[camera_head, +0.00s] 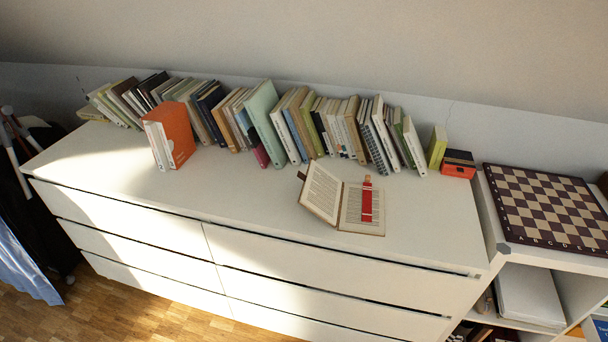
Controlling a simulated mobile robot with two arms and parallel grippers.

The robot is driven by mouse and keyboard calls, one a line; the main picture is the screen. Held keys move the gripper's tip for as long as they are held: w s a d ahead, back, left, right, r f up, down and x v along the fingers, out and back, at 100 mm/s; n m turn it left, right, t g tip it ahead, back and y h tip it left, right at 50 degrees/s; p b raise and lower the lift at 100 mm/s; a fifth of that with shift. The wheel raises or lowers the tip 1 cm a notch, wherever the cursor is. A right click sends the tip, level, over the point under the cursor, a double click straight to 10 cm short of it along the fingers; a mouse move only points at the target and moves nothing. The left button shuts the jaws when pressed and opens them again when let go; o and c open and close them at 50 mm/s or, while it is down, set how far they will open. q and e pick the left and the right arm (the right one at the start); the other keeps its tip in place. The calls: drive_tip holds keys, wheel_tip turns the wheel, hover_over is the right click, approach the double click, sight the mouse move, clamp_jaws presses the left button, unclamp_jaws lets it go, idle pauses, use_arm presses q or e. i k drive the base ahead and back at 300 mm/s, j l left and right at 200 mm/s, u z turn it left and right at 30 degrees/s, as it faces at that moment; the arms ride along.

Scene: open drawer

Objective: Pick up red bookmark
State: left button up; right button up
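A red bookmark (367,203) lies on the right-hand page of an open book (350,217). The book rests on the white dresser top (250,192), right of the middle and near its front edge. The bookmark runs nearly upright in the picture, its far end reaching the top edge of the page. Neither of my grippers shows in the head view.
A long row of books (265,120) leans along the back of the dresser. An orange book (174,134) stands forward at left. A small orange-and-black box (458,164) sits at right, near a chessboard (545,208) on a shelf. The dresser front-left is clear.

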sight(367, 189)
drive_tip(key=z, duration=0.4)
drive_tip(key=l+z, duration=0.1)
drive_tip(key=z, duration=1.15)
drive_tip(key=l+z, duration=0.1)
drive_tip(key=z, duration=0.75)
drive_tip(key=u, duration=2.15)
drive_tip(key=i+j, duration=0.15)
drive_tip(key=j, duration=0.15)
drive_tip(key=i+j+z, duration=0.1)
drive_tip(key=j, duration=0.25)
drive_tip(key=i+j+z, duration=0.1)
drive_tip(key=j, duration=0.25)
drive_tip(key=i+j, duration=0.25)
drive_tip(key=i+j+z, duration=0.1)
drive_tip(key=j, duration=0.3)
